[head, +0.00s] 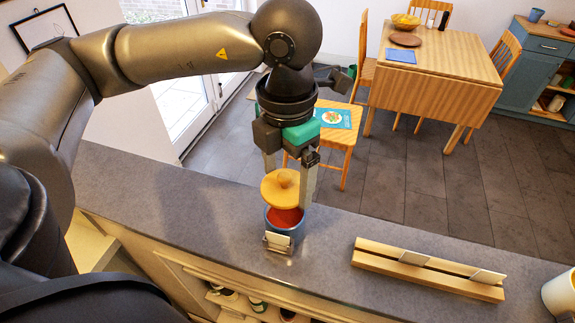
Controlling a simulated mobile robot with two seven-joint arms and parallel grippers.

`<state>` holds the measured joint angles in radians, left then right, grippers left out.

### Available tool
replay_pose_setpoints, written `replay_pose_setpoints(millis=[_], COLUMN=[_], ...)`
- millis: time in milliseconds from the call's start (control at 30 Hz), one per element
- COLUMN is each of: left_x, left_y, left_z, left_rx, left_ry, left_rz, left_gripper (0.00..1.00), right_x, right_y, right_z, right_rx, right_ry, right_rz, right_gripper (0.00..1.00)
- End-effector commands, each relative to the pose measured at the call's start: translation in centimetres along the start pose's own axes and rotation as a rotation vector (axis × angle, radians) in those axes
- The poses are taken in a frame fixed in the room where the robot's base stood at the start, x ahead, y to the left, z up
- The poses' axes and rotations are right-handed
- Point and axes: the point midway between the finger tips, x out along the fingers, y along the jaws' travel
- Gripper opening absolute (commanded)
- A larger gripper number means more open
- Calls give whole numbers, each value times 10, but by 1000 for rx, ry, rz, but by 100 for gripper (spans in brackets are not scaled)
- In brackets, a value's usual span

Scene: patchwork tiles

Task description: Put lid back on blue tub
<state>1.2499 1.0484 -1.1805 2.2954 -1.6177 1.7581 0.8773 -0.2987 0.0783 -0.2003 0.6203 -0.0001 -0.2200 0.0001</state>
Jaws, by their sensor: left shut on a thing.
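The blue tub (270,219) stands upright on the grey counter, with red contents showing inside. The round yellow-orange wooden lid (272,194) with a knob is above the tub, tilted, and does not cover the front of the opening. My left gripper (287,181) comes down from above and is shut on the lid, with one finger on each side of it. Whether the lid's far edge touches the tub's rim cannot be told. My right gripper is not in view.
A small pale card holder (277,242) stands right in front of the tub. A wooden rail with cards (428,269) lies on the counter to the right, and a white mug (560,296) is at the right edge. The grey counter (165,197) is clear left of the tub.

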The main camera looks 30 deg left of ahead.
Motion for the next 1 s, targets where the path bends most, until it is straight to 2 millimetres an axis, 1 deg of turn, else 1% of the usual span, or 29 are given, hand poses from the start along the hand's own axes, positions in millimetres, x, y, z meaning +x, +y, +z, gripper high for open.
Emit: replay_pose_setpoints(millis=[33, 333, 500, 667, 1000], left_x=[6, 34, 50, 56, 55], left_y=[0, 1, 0, 0, 0], left_z=[0, 0, 0, 0, 0], left_rx=[-1, -3, -3, -2, -2], left_ry=[1, 1, -1, 0, -1], left_rz=[0, 1, 0, 1, 1], left_gripper=[39, 39, 39, 39, 39], right_x=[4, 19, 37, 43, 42], right_y=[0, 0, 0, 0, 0], right_z=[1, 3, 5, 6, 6], right_rx=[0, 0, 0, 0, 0], right_ry=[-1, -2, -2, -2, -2], right_rz=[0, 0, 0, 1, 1], right_gripper=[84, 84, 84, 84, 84])
